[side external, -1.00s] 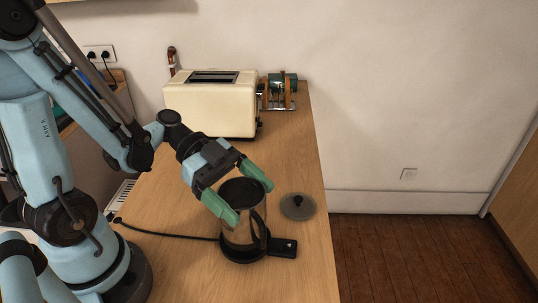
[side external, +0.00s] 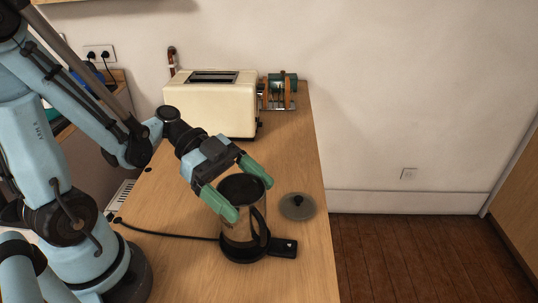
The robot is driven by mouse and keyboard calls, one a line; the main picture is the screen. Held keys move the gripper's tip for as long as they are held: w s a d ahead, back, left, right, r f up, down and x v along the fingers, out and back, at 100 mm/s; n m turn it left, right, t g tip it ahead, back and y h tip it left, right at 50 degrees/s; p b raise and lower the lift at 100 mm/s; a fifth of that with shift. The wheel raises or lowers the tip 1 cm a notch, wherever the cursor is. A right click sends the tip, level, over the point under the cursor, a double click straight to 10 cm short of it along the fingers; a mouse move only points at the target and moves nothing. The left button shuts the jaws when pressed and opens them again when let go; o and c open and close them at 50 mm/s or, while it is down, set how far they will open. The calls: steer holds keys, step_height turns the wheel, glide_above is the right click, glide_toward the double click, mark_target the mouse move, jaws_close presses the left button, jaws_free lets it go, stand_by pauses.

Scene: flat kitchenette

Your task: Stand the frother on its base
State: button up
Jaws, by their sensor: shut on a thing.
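The frother (side external: 235,231) is a shiny metal jug with a dark top and a black handle on its front right. It looks about upright, above its black base (side external: 284,248). The base lies on the wooden counter with a cord running left. My gripper (side external: 250,199) is shut on the frother, with one green finger on each side of its upper body. The jug hides most of the base, so I cannot tell whether its bottom is fully seated.
A grey round lid with a dark knob (side external: 297,206) lies right of the frother, near the counter's right edge. A cream toaster (side external: 211,104) and a green-and-wood device (side external: 279,91) stand at the back. The counter (side external: 175,262) is clear at front left.

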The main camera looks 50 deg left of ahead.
steer(key=shift+f, duration=1.2)
stand_by(0.5)
steer(key=shift+r, duration=0.8)
stand_by(0.8)
steer(key=o, duration=1.6)
steer(key=shift+f, duration=0.1)
steer(key=shift+f, duration=0.7)
steer(key=shift+r, duration=0.1)
steer(key=shift+r, duration=0.2)
